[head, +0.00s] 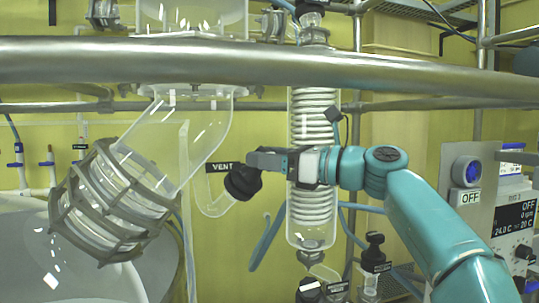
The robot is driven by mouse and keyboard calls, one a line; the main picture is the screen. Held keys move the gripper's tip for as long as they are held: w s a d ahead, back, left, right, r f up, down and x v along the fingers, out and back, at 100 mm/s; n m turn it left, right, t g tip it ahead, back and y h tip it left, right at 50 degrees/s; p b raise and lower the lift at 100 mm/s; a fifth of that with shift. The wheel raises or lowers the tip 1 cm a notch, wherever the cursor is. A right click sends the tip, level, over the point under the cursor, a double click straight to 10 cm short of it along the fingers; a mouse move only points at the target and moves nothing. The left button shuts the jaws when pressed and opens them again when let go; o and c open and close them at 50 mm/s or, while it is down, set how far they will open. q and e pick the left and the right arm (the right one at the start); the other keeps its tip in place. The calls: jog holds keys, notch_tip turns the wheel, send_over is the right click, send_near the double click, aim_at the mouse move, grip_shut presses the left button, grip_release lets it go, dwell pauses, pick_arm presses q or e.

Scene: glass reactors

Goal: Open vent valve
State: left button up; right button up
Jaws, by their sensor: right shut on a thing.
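The vent valve is a black knob (242,182) on a clear glass tube, with a black label (222,167) reading "VENT" just above and left of it. My right gripper (262,163) comes in from the right on its teal arm and is shut on the knob. The gripper covers the knob's upper right side. How far the valve is turned cannot be told. My left gripper does not show.
A coiled glass condenser (312,215) hangs behind my right wrist. A steel rail (270,62) crosses above. A caged glass joint (112,200) is at left. More black valve knobs (310,291) sit below. A control panel (505,225) stands at right.

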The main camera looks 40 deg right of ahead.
jog(key=shift+w+n+g+y+p, duration=0.1)
jog(key=shift+n+g+y+p, duration=0.75)
jog(key=shift+n+y, duration=1.15)
jog(key=shift+n+g, duration=0.25)
jog(key=shift+n, duration=0.25)
jog(key=o, duration=1)
jog(key=shift+w+a, duration=0.1)
jog(key=shift+w, duration=0.1)
jog(key=v, duration=0.7)
jog(key=shift+s+b, duration=0.25)
jog(key=shift+b, duration=0.05)
